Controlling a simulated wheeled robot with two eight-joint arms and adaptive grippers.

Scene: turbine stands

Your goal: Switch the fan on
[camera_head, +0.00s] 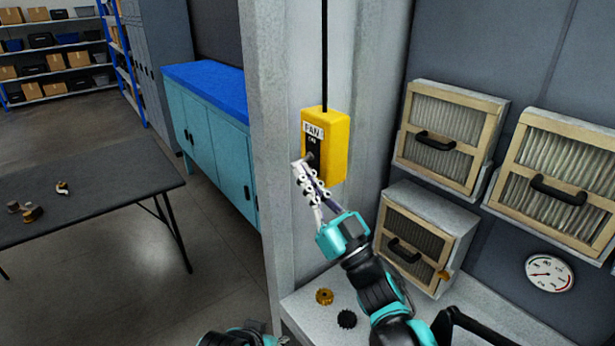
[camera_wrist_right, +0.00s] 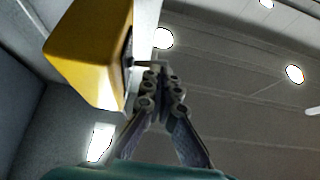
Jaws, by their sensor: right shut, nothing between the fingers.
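The yellow fan switch box (camera_head: 335,148) hangs from a black cable against a grey pillar. Its front carries a white FAN label (camera_head: 314,131) and a dark switch panel (camera_head: 311,147) marked ON. My right gripper (camera_head: 301,166) is shut and empty, with its fingertips at the lower part of the panel and partly covering it. In the right wrist view the yellow box (camera_wrist_right: 88,50) is at the upper left, and the tips of my right gripper (camera_wrist_right: 154,72) are beside its dark panel face. Whether they touch the switch I cannot tell.
A brass knob (camera_head: 324,296) and a black knob (camera_head: 346,319) sit on the ledge below. A dark table (camera_head: 95,190) with small parts stands at left.

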